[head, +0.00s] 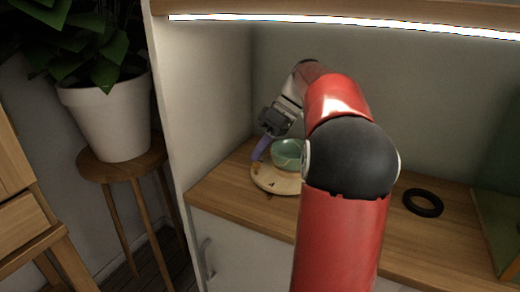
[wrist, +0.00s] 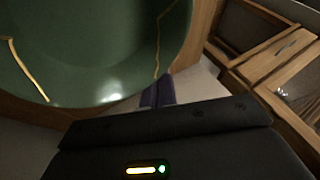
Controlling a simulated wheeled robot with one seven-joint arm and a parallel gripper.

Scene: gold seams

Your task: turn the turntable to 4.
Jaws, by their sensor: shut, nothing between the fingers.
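The round pale wooden turntable (head: 268,181) lies on the wooden counter inside the cabinet. Small dark marks show on its top, too small to read. A green bowl (head: 287,152) stands on it, partly hidden behind my arm. In the wrist view the bowl (wrist: 85,45) fills the upper left and shows thin gold seams. My gripper (head: 257,156) points down at the turntable's left rim, beside the bowl. Its purple fingers are shut and empty; they also show in the wrist view (wrist: 158,92). I cannot tell whether the fingertips touch the turntable. My arm hides the turntable's right part.
A black ring (head: 423,203) lies on the counter (head: 452,238) to the right. A green panel-like thing (head: 497,225) is at the far right. The cabinet's side wall (head: 205,100) stands left of my gripper. A potted plant (head: 108,118) on a stool (head: 122,170) is outside the cabinet.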

